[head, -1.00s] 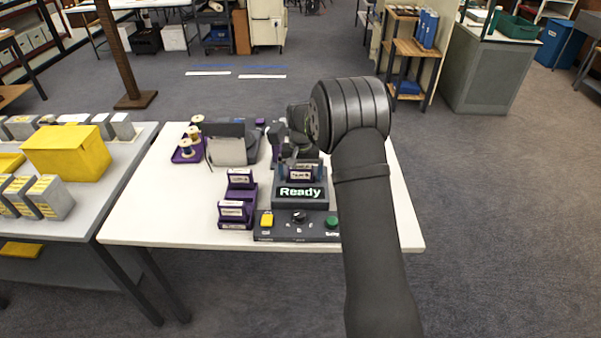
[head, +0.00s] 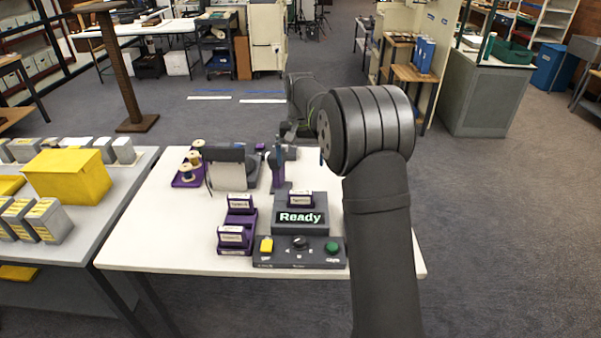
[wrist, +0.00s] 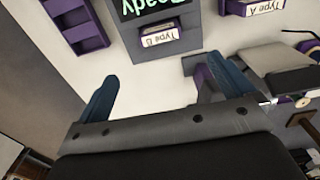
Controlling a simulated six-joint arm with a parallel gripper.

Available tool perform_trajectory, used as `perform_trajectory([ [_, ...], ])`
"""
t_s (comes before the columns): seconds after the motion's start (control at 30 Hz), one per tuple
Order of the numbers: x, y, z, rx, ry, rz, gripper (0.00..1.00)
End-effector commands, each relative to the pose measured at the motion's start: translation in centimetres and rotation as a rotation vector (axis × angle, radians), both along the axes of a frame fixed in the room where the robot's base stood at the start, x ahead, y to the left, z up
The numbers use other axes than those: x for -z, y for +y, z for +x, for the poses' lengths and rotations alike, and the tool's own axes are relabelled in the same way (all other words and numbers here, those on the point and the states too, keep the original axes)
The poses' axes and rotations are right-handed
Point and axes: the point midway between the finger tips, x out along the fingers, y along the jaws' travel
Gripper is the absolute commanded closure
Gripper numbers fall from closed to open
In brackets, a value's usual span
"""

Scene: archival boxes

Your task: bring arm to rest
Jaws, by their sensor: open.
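My gripper (wrist: 160,85) shows in the wrist view with its two blue fingers wide apart and nothing between them. A dark device with a green "Ready" display (head: 300,217) stands on the table. A cartridge labelled "Type B" (wrist: 160,33) sits in its top, apart from my fingers; it also shows in the head view (head: 300,198).
A purple rack (head: 237,232) with labelled cartridges stands left of the device. A control panel (head: 299,252) with a yellow switch, knob and green button lies in front. Purple-based spools (head: 188,177) and a grey machine (head: 230,170) stand behind. The right of the table (head: 398,250) is clear.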

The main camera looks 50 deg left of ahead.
Motion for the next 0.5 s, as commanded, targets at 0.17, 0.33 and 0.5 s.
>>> perform_trajectory([
  [0.17,-1.36,0.00,0.00,0.000,0.000,0.000,0.02],
  [0.33,-1.54,-0.02,-0.01,0.000,0.001,-0.001,0.02],
  [0.5,-1.52,-0.01,-0.01,0.000,0.001,-0.001,0.02],
])
